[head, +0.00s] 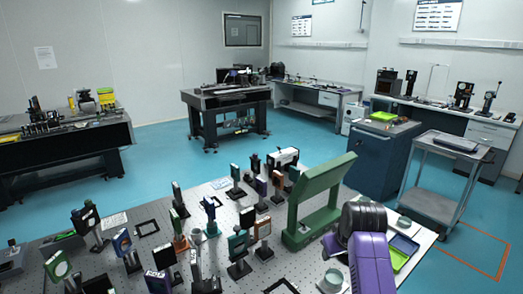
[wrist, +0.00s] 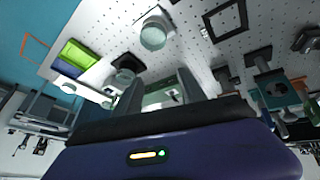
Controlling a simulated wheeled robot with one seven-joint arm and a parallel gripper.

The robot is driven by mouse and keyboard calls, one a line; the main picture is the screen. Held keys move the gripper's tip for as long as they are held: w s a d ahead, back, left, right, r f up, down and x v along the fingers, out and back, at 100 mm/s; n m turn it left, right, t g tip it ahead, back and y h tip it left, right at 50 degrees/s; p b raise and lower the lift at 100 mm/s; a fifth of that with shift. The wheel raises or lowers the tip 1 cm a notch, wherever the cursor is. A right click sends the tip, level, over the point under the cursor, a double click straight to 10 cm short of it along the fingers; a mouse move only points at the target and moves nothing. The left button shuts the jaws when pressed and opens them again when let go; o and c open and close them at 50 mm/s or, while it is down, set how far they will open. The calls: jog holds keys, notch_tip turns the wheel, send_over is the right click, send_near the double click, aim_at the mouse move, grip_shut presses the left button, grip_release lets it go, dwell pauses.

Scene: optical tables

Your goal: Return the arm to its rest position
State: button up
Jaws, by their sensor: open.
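My arm (head: 369,250), purple and black, rises at the lower right of the head view, over the right part of the perforated optical table (head: 240,270). My gripper (wrist: 160,90) shows in the wrist view as two grey fingers standing apart beyond the dark purple wrist housing. Nothing is seen held between them; a pale green surface shows in the gap behind. The wrist picture looks upside down, with the table along its top. The fingers cannot be made out in the head view.
A tall green frame (head: 318,200) stands close left of my arm. Many mounted optics crowd the table's left and middle. A yellow-green tray (head: 402,248) lies right of the arm, and also shows in the wrist view (wrist: 80,52). A grey cart (head: 440,180) stands beyond.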

jog(key=s+a+f+m+t+b, duration=0.1)
jog(key=s+t+b, duration=0.2)
jog(key=s, duration=2.3)
jog(key=s+a+f+m+t+b, duration=0.1)
jog(key=s+t, duration=0.5)
jog(key=s, duration=2.1)
jog(key=shift+f+m+y+b, duration=0.3)
jog(key=shift+f+m+b, duration=0.15)
jog(key=shift+b, duration=0.55)
jog(key=shift+s, duration=0.1)
